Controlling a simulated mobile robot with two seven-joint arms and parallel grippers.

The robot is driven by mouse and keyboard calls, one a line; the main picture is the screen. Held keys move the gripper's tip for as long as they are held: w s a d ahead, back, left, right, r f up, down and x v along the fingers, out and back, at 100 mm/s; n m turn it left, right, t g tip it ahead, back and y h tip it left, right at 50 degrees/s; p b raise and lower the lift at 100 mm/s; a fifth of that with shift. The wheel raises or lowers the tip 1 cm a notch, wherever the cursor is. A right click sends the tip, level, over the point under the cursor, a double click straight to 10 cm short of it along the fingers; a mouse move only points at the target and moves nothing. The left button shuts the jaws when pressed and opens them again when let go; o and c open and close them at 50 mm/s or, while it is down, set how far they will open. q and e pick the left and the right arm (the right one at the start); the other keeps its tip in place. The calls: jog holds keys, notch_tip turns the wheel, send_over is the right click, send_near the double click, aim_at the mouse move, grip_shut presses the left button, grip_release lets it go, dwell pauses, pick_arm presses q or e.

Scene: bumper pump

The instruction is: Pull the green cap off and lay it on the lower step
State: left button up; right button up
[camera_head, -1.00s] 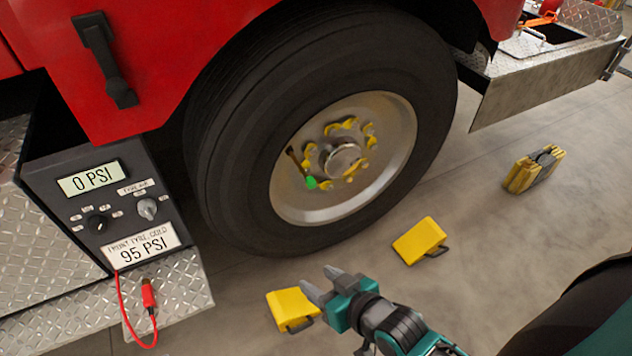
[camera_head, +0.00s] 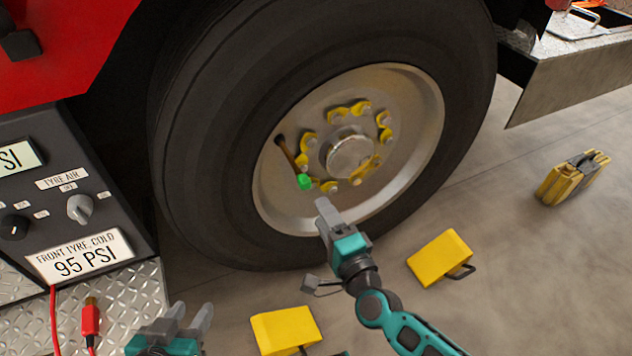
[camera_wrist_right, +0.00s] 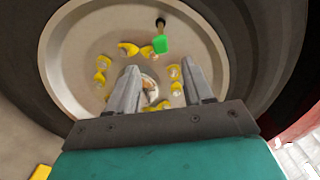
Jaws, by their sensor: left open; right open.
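The green cap (camera_head: 305,182) sits on the end of the brass valve stem (camera_head: 287,152) at the wheel's rim. It also shows in the right wrist view (camera_wrist_right: 160,44), beyond the fingertips and a little above the gap between them. My right gripper (camera_head: 322,208) is open and empty, just below the cap in the head view and apart from it. The right gripper's two fingers show in the wrist view (camera_wrist_right: 165,85). My left gripper (camera_head: 193,312) is open and empty at the lower left, near the diamond-plate lower step (camera_head: 137,300).
The big black tyre (camera_head: 190,170) surrounds the wheel. Two yellow chocks (camera_head: 438,257) (camera_head: 283,328) lie on the floor. A red air hose fitting (camera_head: 91,318) is on the step below the gauge panel (camera_head: 55,190). A yellow-and-black bundle (camera_head: 572,178) stands at right.

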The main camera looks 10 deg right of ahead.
aim_at(307, 187)
pick_arm(q)
jog(key=shift+s+f, duration=0.1)
jog(key=shift+s, duration=0.15)
pick_arm(e)
jog(key=shift+w, duration=0.1)
jog(key=w, duration=0.3)
jog(key=w+a+b, duration=0.1)
jog(key=w, duration=0.3)
jog(key=shift+a, duration=0.2)
pick_arm(q)
jog(key=shift+w+d+f+b, duration=0.2)
jog(key=shift+d+f+b, duration=0.1)
jog(key=shift+f+b, duration=0.05)
pick_arm(e)
jog(key=shift+w+a, duration=0.15)
jog(key=shift+w, duration=0.75)
pick_arm(q)
jog(key=shift+f, duration=0.1)
pick_arm(e)
jog(key=shift+c, duration=0.5)
grip_shut()
jog(key=shift+s, duration=0.1)
